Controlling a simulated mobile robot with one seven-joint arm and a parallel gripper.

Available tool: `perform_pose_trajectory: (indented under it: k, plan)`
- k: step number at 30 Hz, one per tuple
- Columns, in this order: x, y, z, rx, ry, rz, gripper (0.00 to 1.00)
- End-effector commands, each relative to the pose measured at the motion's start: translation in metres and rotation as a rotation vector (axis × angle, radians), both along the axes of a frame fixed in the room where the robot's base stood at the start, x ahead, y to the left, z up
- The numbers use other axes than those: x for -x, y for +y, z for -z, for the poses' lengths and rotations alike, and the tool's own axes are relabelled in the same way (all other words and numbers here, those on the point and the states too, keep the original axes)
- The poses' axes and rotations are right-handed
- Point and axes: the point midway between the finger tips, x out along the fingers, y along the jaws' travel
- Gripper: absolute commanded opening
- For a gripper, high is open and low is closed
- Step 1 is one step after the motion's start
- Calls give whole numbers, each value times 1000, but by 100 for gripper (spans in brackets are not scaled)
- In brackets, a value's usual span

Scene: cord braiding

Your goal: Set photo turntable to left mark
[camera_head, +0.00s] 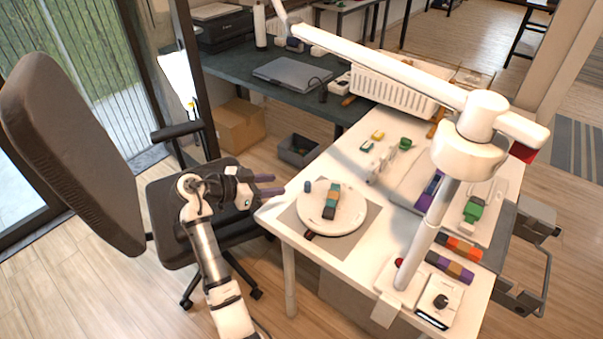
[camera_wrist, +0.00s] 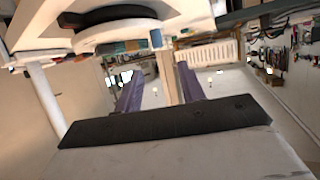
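The photo turntable (camera_head: 347,217) is a round white disc on a grey mat (camera_head: 366,226) at the table's near left corner. A striped teal, orange and dark block (camera_head: 331,202) lies across its middle. A small blue peg (camera_head: 307,187) stands at the disc's left rim; it also shows in the wrist view (camera_wrist: 156,38). A small dark and red piece (camera_head: 309,235) is at the disc's front edge. I cannot make out a left mark. My gripper (camera_head: 277,185) is open and empty, left of the peg and apart from it, fingers pointing toward it.
A white lamp post (camera_head: 427,235) rises from the table's front right, its arm crossing above. Striped blocks (camera_head: 450,266) and a small device (camera_head: 440,302) lie at the right. A black office chair (camera_head: 70,150) stands close behind my arm.

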Motion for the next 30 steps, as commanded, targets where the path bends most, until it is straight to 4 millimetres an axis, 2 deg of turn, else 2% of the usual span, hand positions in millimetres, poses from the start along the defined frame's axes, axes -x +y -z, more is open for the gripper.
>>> perform_pose_trajectory:
  k: [5, 21, 30]
  plan:
    - [-5, -13, 4, 2, 6, 15, 39]
    - [-55, -95, 43, 1, 5, 11, 39]
    - [-65, -110, 53, 0, 3, 9, 39]
